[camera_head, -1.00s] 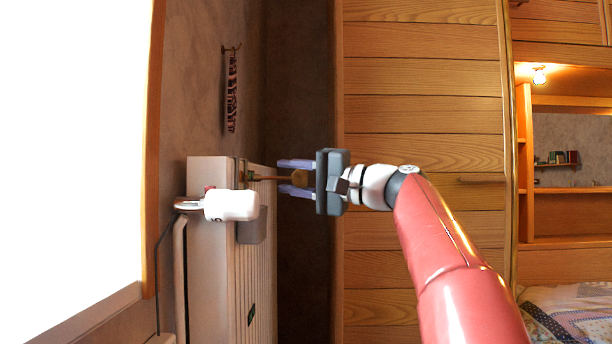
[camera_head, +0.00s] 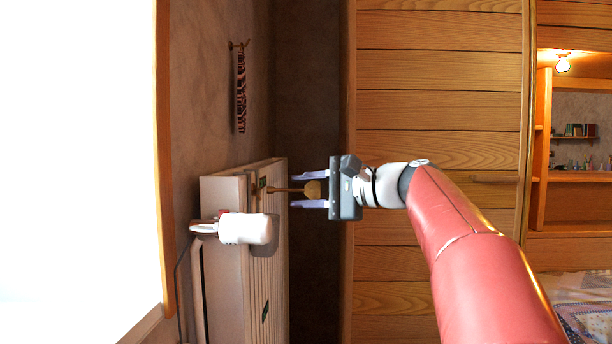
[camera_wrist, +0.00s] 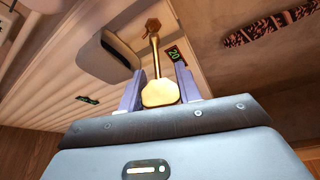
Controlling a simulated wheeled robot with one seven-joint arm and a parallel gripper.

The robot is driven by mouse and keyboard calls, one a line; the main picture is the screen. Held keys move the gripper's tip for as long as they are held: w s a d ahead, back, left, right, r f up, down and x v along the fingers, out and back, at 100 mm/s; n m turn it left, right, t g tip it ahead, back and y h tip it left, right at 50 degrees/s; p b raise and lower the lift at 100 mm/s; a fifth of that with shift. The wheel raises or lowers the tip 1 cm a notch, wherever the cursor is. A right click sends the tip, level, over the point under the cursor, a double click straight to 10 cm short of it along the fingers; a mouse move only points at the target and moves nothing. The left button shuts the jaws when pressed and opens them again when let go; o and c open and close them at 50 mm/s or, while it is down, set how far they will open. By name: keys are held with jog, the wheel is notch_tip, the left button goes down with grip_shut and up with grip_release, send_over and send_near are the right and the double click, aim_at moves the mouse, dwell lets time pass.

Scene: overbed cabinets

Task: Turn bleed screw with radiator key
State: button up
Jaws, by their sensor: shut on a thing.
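The radiator key has a flat brass-coloured handle (camera_head: 312,189) and a thin shaft (camera_head: 284,190) that points left to the radiator (camera_head: 222,190). My gripper (camera_head: 308,189) is shut on the handle, one finger above and one below it in the head view. In the wrist view the handle (camera_wrist: 160,93) sits between the two fingers, and the shaft runs to a brown hexagonal end (camera_wrist: 153,25) at the radiator. The bleed screw itself is not clearly visible; I cannot tell how fully the key is seated on it.
A white thermostat valve head (camera_head: 245,229) juts from the radiator's near side, below the key. A patterned hanging (camera_head: 241,92) is on the wall. Wooden cabinet panels (camera_head: 440,110) stand behind my arm.

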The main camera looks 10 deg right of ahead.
jog(key=shift+r+m+g+h+p, duration=0.2)
jog(key=shift+m+g+h+p, duration=0.3)
jog(key=shift+m+p, duration=1.4)
jog(key=shift+f+g+p, duration=0.3)
jog(key=shift+g, duration=0.1)
jog(key=shift+m, duration=0.3)
jog(key=m+g, duration=0.2)
jog(key=shift+s+f+m, duration=0.1)
jog(key=shift+m, duration=0.3)
jog(key=m+g+y, duration=0.1)
jog(key=m+g, duration=0.1)
jog(key=m, duration=0.1)
jog(key=shift+s+a, duration=0.1)
jog(key=shift+s, duration=0.05)
jog(key=shift+w+a, duration=0.25)
jog(key=shift+a, duration=0.6)
